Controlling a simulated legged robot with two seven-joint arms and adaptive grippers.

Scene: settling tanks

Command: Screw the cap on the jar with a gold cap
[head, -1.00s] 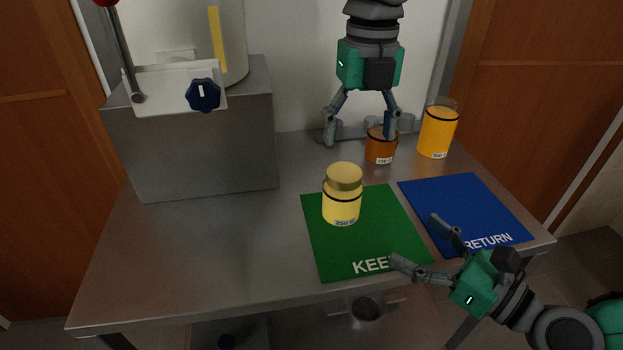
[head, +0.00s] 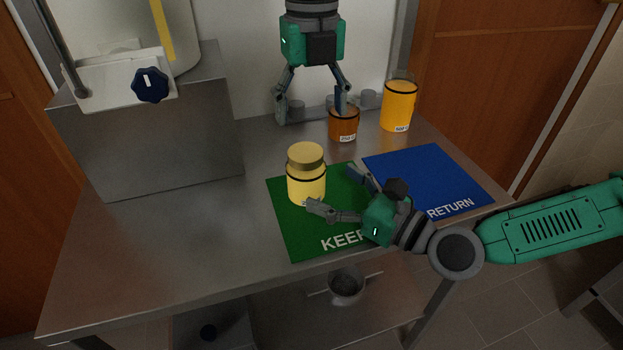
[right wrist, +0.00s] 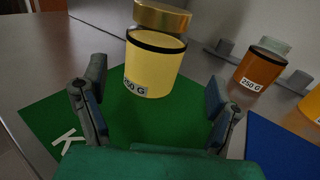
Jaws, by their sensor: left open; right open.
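A pale yellow jar (head: 307,186) labelled 250 G stands upright on the green KEEP mat (head: 290,240), with a gold cap (head: 305,155) on its top. In the right wrist view the jar (right wrist: 152,70) and its cap (right wrist: 162,15) are straight ahead; how tightly the cap sits cannot be told. My right gripper (head: 333,190) is open and low over the green mat, just right of the jar, its fingers pointing at it. My left gripper (head: 312,108) is open behind the jar, one finger overlapping the amber jar (head: 342,124) in the picture; contact is unclear.
A taller orange jar (head: 397,108) stands at the back right. The blue RETURN mat (head: 430,175) is empty, with my right arm over its front edge. A steel block (head: 150,140) with a blue knob (head: 150,84) stands at the left. The table's front left is clear.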

